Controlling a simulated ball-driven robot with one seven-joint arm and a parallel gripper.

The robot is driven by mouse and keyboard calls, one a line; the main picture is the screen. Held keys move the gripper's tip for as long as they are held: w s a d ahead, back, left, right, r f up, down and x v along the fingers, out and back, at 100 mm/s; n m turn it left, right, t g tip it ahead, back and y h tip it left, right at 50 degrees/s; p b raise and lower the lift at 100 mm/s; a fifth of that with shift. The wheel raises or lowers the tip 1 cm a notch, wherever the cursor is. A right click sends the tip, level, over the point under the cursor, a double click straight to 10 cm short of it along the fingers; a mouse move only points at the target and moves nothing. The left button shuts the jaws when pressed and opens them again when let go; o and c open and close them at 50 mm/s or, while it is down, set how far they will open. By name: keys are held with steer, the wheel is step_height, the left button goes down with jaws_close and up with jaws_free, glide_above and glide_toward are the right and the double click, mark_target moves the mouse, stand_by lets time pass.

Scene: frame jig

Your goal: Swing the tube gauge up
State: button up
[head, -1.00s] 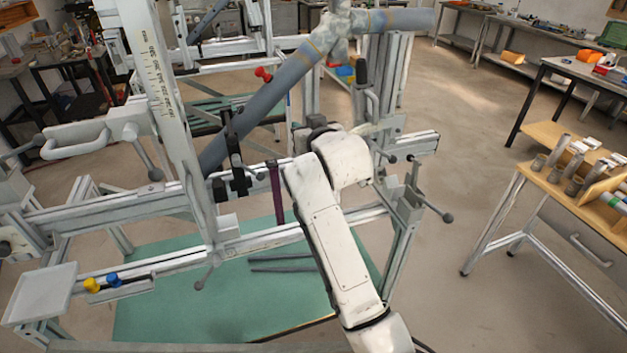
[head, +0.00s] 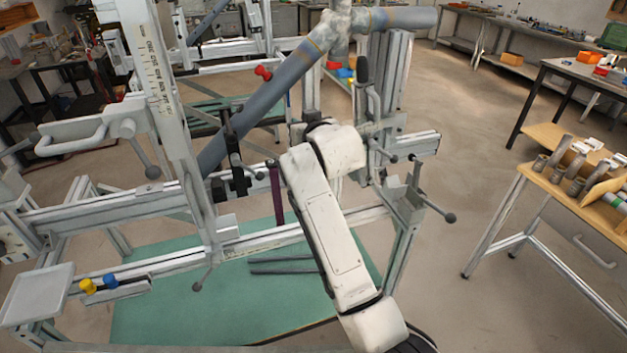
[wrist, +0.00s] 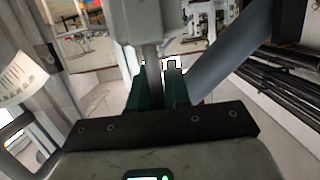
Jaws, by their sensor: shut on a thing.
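In the wrist view, my gripper (wrist: 160,92) has its dark green fingers shut around a narrow grey bar (wrist: 152,72). The bar hangs below a wider grey block (wrist: 150,20). I cannot tell whether this bar is part of the tube gauge. In the head view, my white arm reaches up to the jig frame and hides the fingers and what they hold. A long grey tube (head: 262,100) slopes up to a pale joint (head: 335,30) at the top. It appears to pass close to the right of the fingers in the wrist view (wrist: 228,62).
A pale post with a scale (head: 155,75) and a loop handle (head: 75,143) stand left of my arm. A black-gripped lever (head: 362,70) and a ball-ended lever (head: 440,212) are at the right. A wooden bench (head: 560,160) stands right, across open floor.

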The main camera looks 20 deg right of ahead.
steer(key=shift+w+r+b, duration=0.15)
steer(key=shift+w+b, duration=0.45)
steer(key=shift+w, duration=0.55)
steer(key=shift+b+x, duration=0.95)
steer(key=shift+x, duration=0.25)
steer(key=o, duration=0.5)
steer(key=shift+o, duration=1.3)
steer(key=shift+s, duration=0.1)
